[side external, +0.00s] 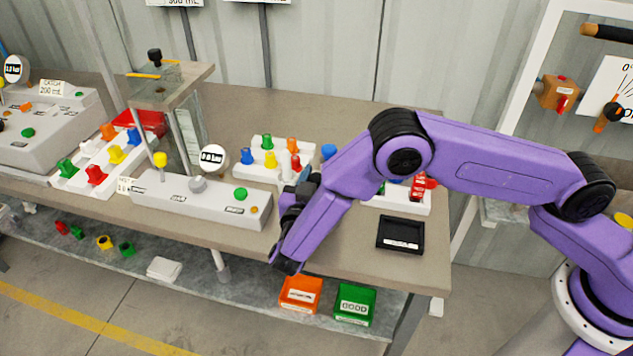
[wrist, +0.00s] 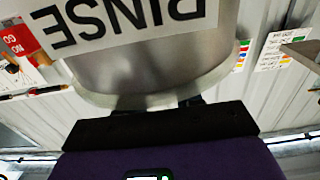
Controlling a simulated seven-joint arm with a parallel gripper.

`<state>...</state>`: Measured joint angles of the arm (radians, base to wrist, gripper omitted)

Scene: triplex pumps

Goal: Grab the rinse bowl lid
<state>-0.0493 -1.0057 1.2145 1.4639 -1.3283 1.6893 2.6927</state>
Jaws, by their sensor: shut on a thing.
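In the wrist view, a smooth grey metal piece with a curved lower rim, the rinse bowl lid (wrist: 150,66), fills the upper middle. A white label reading RINSE, upside down, covers its upper part. My gripper (wrist: 152,103) is shut on its rim, with the dark gripper body just below; the fingers are mostly hidden. In the side external view, my gripper (side external: 288,225) is near the front edge of the bench, right of the grey gauge unit. The lid cannot be made out there, and the arm hides the hold.
The grey bench (side external: 345,270) carries a grey gauge unit (side external: 200,200), a white tray of coloured knobs (side external: 265,170) and a black tray (side external: 400,234). Orange (side external: 300,294) and green (side external: 354,305) bins stand below the front edge. The bench's right front is mostly clear.

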